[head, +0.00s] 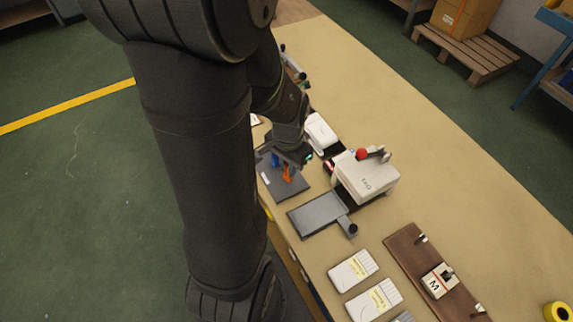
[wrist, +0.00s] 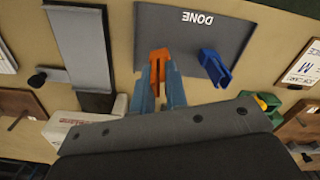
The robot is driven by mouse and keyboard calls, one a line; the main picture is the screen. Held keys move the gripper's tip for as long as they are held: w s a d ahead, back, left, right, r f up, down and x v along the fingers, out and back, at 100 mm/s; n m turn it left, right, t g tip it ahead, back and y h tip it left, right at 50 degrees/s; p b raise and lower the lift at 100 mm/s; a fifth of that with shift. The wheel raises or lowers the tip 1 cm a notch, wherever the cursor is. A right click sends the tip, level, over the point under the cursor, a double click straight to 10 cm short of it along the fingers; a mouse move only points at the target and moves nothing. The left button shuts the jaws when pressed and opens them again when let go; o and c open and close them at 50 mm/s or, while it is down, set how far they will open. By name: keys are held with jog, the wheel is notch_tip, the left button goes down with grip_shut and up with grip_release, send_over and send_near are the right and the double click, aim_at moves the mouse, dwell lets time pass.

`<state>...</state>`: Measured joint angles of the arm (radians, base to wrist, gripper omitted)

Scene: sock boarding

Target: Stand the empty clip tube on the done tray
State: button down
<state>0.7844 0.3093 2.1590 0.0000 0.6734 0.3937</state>
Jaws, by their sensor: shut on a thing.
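The done tray (wrist: 160,22) is a dark grey plate marked DONE at the top of the wrist view; in the head view it is the dark tray (head: 296,190) at the table's near edge. My gripper (wrist: 164,92) is shut on an orange clip tube (wrist: 165,68), over the tray's near edge. The orange piece also shows in the head view (head: 288,173). I cannot tell whether its foot touches the tray. A blue clip tube (wrist: 214,68) stands on the tray to the right, apart from the orange one. My arm hides part of the tray in the head view.
A grey plate with a black knob (head: 318,213) lies beside the tray. A white machine with a red knob (head: 366,178) stands behind it. White cards (head: 353,271) and a brown board (head: 425,262) lie further along. The table's far side is clear.

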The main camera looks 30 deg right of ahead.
jog(key=shift+f, duration=1)
jog(key=shift+f, duration=0.2)
jog(key=c, duration=1.4)
grip_release()
jog(key=shift+c, duration=0.2)
notch_tip(320, 180, up, 12)
jog(key=shift+r, duration=0.2)
